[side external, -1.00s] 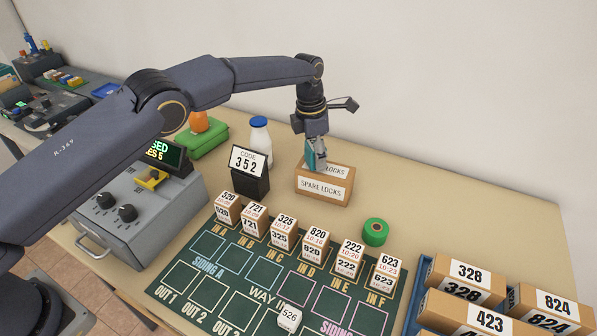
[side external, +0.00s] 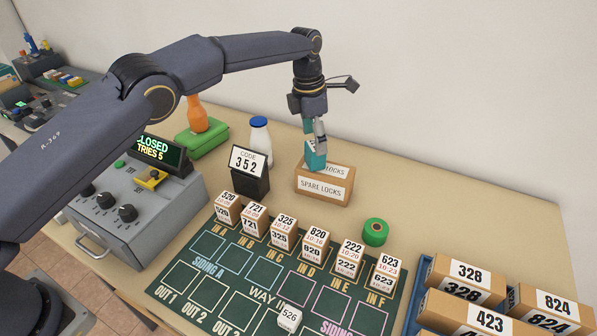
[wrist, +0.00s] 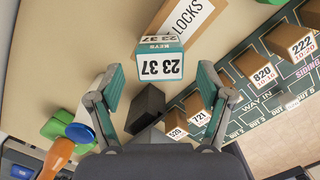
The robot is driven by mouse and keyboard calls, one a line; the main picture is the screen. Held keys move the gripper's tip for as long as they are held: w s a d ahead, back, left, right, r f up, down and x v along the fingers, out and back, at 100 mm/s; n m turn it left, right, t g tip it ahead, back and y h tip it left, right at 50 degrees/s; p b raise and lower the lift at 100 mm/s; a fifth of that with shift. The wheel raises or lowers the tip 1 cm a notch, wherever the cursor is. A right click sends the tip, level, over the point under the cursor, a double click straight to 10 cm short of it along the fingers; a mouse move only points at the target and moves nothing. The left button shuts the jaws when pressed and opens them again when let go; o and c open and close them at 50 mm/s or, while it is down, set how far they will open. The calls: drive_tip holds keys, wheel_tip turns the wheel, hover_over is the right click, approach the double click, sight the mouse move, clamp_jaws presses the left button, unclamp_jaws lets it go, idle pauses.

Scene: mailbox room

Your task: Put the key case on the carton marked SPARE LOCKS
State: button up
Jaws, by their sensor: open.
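The key case is a small teal block with a white label reading 23 37 and KEYS (wrist: 162,62). In the side view the key case (side external: 315,157) appears to stand upright on the left part of the top of the brown carton marked SPARE LOCKS (side external: 323,190). The carton also shows in the wrist view (wrist: 208,12), partly behind the case. My gripper (side external: 320,135) is just above the case. In the wrist view its teal-padded fingers (wrist: 160,82) are spread apart, with a gap on both sides of the case.
A black CODE 352 stand (side external: 249,172), a blue-capped bottle (side external: 260,140) and a green box (side external: 201,143) stand left of the carton. Several numbered boxes line the green board (side external: 235,265) in front. A green roll (side external: 375,232) sits to the right. The table behind is clear.

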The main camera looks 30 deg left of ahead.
sight(310, 145)
drive_tip(key=r, duration=0.4)
drive_tip(key=a+r, duration=0.1)
drive_tip(key=r, duration=0.2)
drive_tip(key=shift+s, duration=0.25)
drive_tip(key=s+a+r+m+t, duration=0.2)
drive_tip(key=s+a+r+m, duration=1)
drive_tip(key=s+a+r, duration=0.3)
drive_tip(key=s+a+f+m+t, duration=0.1)
drive_tip(key=s+a+f+m, duration=0.1)
drive_tip(key=s+m, duration=0.5)
drive_tip(key=s+a+f+m+t+y, duration=0.1)
drive_tip(key=s+f+m, duration=0.4)
drive_tip(key=s, duration=1)
drive_tip(key=a+m, duration=0.1)
drive_tip(key=m, duration=0.1)
drive_tip(key=shift+s+a+m+t, duration=0.3)
drive_tip(key=shift+s+a+m, duration=0.1)
